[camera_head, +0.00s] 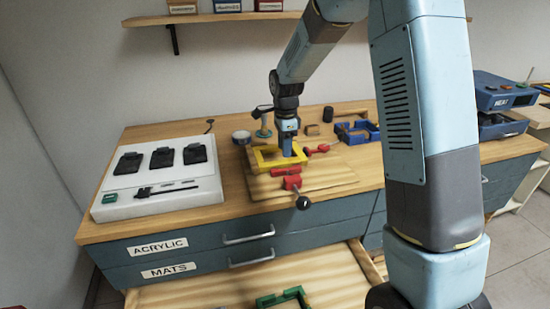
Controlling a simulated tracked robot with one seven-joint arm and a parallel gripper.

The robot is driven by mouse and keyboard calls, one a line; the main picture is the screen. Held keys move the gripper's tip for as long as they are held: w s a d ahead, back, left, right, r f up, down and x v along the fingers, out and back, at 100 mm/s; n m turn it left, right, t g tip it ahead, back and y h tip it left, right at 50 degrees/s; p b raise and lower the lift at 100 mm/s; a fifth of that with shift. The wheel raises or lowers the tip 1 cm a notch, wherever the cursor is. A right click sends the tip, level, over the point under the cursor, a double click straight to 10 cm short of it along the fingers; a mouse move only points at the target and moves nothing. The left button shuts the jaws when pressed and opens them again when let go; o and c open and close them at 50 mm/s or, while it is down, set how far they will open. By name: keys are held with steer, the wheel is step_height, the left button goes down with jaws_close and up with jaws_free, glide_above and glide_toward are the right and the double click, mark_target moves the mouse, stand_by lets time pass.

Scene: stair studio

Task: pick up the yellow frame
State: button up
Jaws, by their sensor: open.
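The yellow frame (268,163) lies on a wooden board on the workbench, near the middle of the view. My gripper (289,153) reaches down from above at the frame's right part. It is open, but its fingertips are small and partly hidden here. I cannot tell whether they touch the frame. Part of the frame's right side is hidden behind my gripper.
Red clamps (292,182) sit in front of and right of the frame. Blue frames (358,132) stand to the right. A white tray (118,204) with black pieces is at left. An open drawer (200,293) below holds a green frame (284,299).

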mark_target(283, 161)
steer(key=f, duration=0.5)
steer(key=shift+a, duration=0.25)
